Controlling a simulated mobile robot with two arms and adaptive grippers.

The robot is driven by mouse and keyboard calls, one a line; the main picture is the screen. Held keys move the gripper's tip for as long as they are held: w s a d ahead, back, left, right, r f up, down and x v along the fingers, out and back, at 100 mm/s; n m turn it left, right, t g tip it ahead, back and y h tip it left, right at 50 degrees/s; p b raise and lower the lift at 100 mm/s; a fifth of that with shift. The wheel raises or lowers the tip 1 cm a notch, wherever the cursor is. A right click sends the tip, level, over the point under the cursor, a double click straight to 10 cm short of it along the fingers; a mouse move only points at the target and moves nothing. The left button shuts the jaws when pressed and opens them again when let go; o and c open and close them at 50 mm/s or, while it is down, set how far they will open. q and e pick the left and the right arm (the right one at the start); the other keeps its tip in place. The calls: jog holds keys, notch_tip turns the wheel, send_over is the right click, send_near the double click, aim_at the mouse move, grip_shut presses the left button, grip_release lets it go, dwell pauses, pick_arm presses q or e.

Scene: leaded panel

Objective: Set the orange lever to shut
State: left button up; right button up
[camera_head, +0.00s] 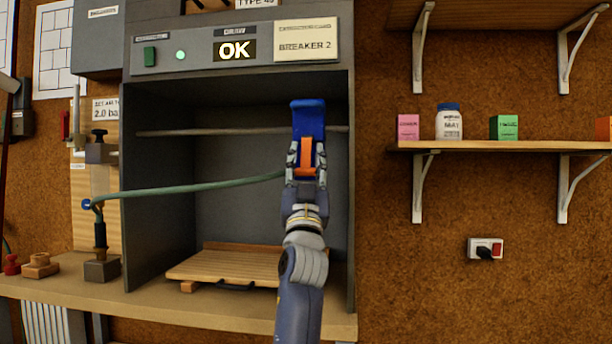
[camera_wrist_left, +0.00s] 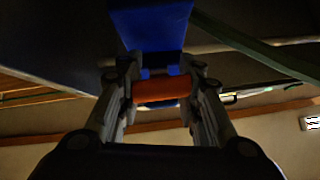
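The orange lever (camera_head: 306,156) stands roughly upright in the head view, below a blue body (camera_head: 308,118) in front of the open cabinet. My left gripper (camera_head: 306,152) is at the lever, with one finger on each side of it. In the left wrist view the orange lever (camera_wrist_left: 162,90) spans the gap between the fingertips, and the fingers appear to touch both its ends. The blue part (camera_wrist_left: 152,28) lies just beyond the fingertips. The fingers hide part of the lever and its mount. My right gripper is not in view.
The cabinet (camera_head: 240,75) shows "OK" and holds a slatted wooden board (camera_head: 225,262). A shelf (camera_head: 500,146) with small boxes and a jar is at the right.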

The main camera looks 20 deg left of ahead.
pick_arm(q)
jog(key=v, duration=1.1)
jog(key=shift+s+f, duration=0.15)
jog(key=shift+s, duration=0.1)
jog(key=shift+d, duration=0.1)
